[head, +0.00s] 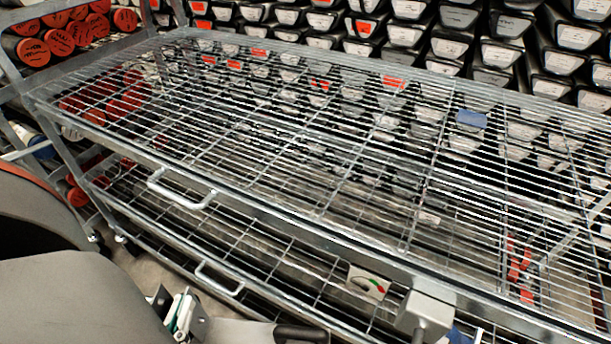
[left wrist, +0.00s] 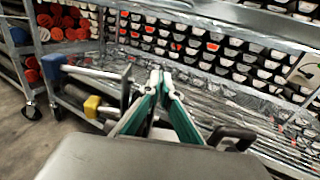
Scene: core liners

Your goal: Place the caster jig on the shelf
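I cannot pick out the caster jig for certain. A metal piece with a blue end (left wrist: 52,66), a yellow end (left wrist: 92,106) and an upright plate lies left of my left gripper in the left wrist view; it may be the jig. The wire shelf (head: 300,150) fills the head view, and its upper deck is largely bare. My left gripper (head: 182,312) is low, in front of the cart's lower handle. In the left wrist view its green-lined fingers (left wrist: 161,76) nearly meet at the tips, with nothing seen between them. My right gripper is not seen.
Metal handles (head: 182,190) stick out from the cart front. Black core liners (head: 400,35) and red-ended tubes (head: 60,40) are stacked behind.

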